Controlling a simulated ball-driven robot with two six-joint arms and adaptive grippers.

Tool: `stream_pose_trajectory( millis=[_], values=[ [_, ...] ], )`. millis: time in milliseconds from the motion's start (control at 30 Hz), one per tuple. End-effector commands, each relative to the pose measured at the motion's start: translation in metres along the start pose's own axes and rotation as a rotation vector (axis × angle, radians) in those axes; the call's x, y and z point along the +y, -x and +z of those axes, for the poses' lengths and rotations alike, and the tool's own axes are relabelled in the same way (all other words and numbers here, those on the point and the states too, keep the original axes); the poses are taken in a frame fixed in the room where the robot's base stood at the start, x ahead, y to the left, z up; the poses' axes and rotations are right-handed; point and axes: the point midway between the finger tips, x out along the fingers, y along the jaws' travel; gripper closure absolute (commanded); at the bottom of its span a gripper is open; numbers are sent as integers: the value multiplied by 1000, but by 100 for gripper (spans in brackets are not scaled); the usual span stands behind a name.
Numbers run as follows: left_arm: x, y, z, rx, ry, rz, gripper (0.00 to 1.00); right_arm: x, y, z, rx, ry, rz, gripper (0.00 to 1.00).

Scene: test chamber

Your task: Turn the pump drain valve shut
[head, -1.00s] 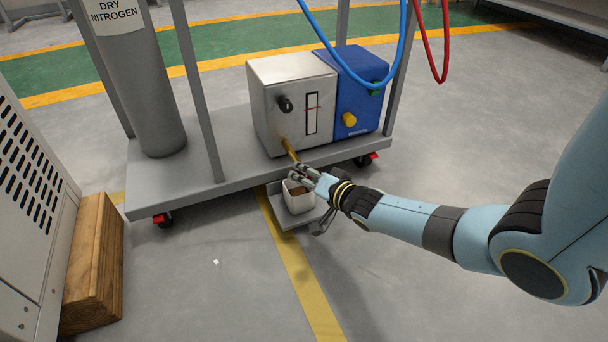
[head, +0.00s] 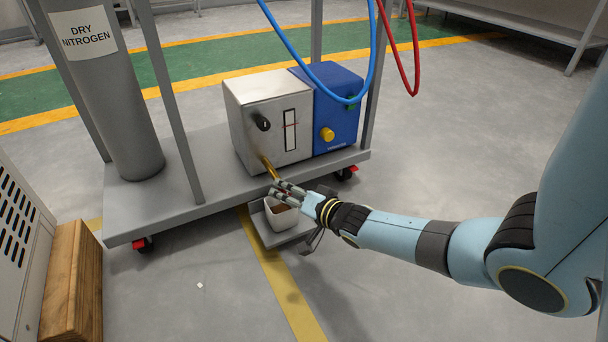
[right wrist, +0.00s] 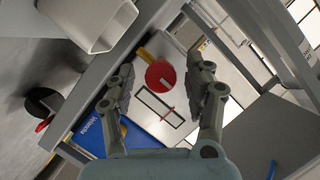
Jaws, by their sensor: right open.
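The pump has a metal box (head: 262,115) with a black knob, a sight glass and a blue motor end (head: 338,112). A brass drain pipe (head: 267,166) slopes down from its lower front; its yellow stub (right wrist: 144,55) also shows in the right wrist view. A round red valve handle (right wrist: 160,75) sits by the stub. My right gripper (head: 275,190) is at the low end of the pipe. In the right wrist view its open fingers (right wrist: 160,82) appear on either side of the red handle; contact cannot be told. In the head view the fingers largely hide the handle. My left gripper is out of view.
A white cup (head: 287,232) stands on a grey tray (head: 275,240) just below my right gripper. The pump rests on a wheeled grey cart (head: 150,212) with upright posts and a nitrogen cylinder (head: 110,110). Blue and red hoses hang above. A wooden block (head: 75,285) stands at left.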

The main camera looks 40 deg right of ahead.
Motion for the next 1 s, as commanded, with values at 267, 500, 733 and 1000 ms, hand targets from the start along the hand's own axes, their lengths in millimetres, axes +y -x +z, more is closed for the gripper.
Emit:
stream_pose_trajectory(
  millis=[267,500,733,1000],
  values=[
    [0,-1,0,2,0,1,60,1,64,1,-4,1,1,47],
    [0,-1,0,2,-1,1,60,1,99,1,-3,0,2,47],
    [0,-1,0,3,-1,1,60,0,106,0,-1,0,2,47],
    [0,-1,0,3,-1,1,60,1,105,0,-1,0,2,47]
  ],
)
